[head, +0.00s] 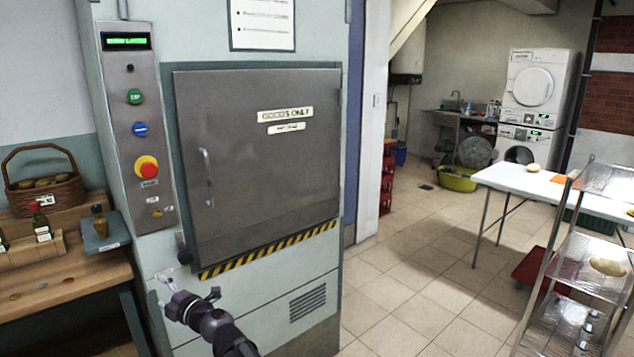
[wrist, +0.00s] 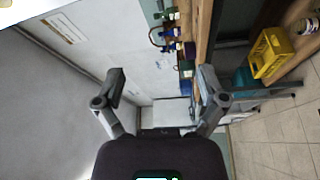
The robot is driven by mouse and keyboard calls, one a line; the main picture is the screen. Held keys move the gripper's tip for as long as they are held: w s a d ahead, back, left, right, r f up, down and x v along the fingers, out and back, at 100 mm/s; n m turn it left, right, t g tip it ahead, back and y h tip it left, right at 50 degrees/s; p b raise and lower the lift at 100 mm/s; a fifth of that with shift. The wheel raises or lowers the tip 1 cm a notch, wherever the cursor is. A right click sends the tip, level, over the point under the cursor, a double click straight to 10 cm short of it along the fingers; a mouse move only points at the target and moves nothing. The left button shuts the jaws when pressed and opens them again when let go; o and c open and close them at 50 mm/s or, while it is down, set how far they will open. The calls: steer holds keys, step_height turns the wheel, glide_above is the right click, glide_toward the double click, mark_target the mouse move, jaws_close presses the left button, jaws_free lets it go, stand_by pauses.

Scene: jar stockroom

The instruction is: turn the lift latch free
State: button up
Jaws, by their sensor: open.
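The grey lift door (head: 255,160) is shut in its pale frame, with a "goods only" label and an upright handle (head: 206,177) on its left side. A small dark fitting (head: 182,250) beside the door's lower left corner looks like the latch; I cannot tell how it is turned. My gripper (head: 190,292) is below that fitting, in front of the lower panel, apart from it. In the wrist view my gripper (wrist: 162,84) is open with nothing between its fingers. The latch is not clearly seen there.
A control panel (head: 138,130) with green, blue and red buttons stands left of the door. A wooden bench (head: 75,266) with a basket (head: 42,183) and bottles is at the left. A wire rack (head: 578,270) and white table (head: 535,182) are at the right. Tiled floor between is clear.

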steer(key=w+d+f+m+t+h, duration=0.15)
steer(key=w+d+m+h, duration=0.3)
steer(key=d, duration=0.45)
steer(key=w+d+f+m+t+h, duration=0.1)
steer(key=w+d+m+t+h, duration=0.3)
steer(key=d, duration=0.4)
steer(key=w+d+f+m+t+h, duration=0.1)
steer(key=w+d+f+m+h, duration=0.2)
steer(key=d+m, duration=0.45)
steer(key=d+f+m+g+h, duration=0.25)
steer(key=d+m+h, duration=0.2)
steer(key=d, duration=0.75)
steer(key=s+d+f+m+g+h, duration=0.3)
steer(key=s+d+f+m+g, duration=0.35)
steer(key=d, duration=0.75)
steer(key=s+d+f+m+g+y, duration=0.1)
steer(key=s+d+f+g, duration=0.15)
steer(key=s, duration=0.45)
steer(key=s+d+f+g+y, duration=0.15)
steer(key=s+g, duration=0.25)
steer(key=s, duration=0.4)
step_height(320, 180, up, 16)
steer(key=p, duration=1.7)
steer(key=shift+w+a+p, duration=0.15)
steer(key=shift+p, duration=0.2)
steer(key=shift+c, duration=0.2)
